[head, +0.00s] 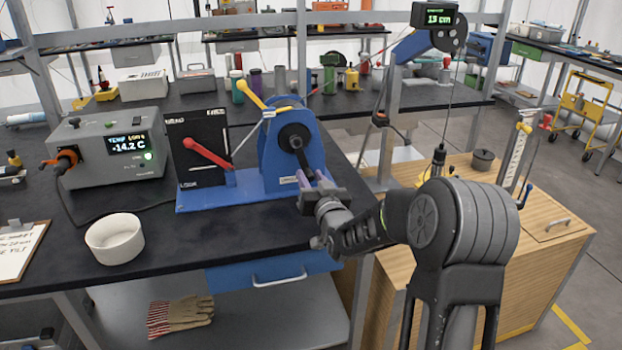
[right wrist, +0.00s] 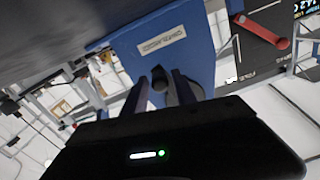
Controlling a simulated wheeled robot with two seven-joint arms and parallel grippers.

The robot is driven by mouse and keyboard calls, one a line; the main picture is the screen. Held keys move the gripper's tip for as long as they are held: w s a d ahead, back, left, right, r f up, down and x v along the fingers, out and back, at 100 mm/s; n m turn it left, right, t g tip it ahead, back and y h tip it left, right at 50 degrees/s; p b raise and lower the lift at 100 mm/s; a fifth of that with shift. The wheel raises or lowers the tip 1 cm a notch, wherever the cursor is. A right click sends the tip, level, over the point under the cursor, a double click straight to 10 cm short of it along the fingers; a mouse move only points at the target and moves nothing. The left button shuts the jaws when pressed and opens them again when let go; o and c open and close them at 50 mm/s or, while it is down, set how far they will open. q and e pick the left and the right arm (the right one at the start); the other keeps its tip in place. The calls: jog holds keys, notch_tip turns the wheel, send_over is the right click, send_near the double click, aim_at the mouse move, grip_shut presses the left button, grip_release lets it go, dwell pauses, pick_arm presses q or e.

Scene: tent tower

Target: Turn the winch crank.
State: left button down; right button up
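The blue winch (head: 280,150) stands on a blue base plate on the black bench. Its black crank arm (head: 298,150) slants down and slightly right from the hub. My right gripper (head: 316,188) is at the lower end of this arm and hides the handle in the head view. In the right wrist view its two fingers (right wrist: 166,92) lie on either side of the dark crank handle (right wrist: 160,76), with little or no gap. The winch's blue side plate (right wrist: 165,45) with a white label is beyond them. My left gripper is not in view.
A panel with a red lever (head: 207,153) and a yellow lever (head: 252,95) are left of the crank. A grey temperature box (head: 110,148) and a white bowl (head: 114,240) stand further left. A wooden cabinet (head: 540,235) with a hanging cable is at right.

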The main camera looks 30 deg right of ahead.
grip_shut()
dwell(1.1)
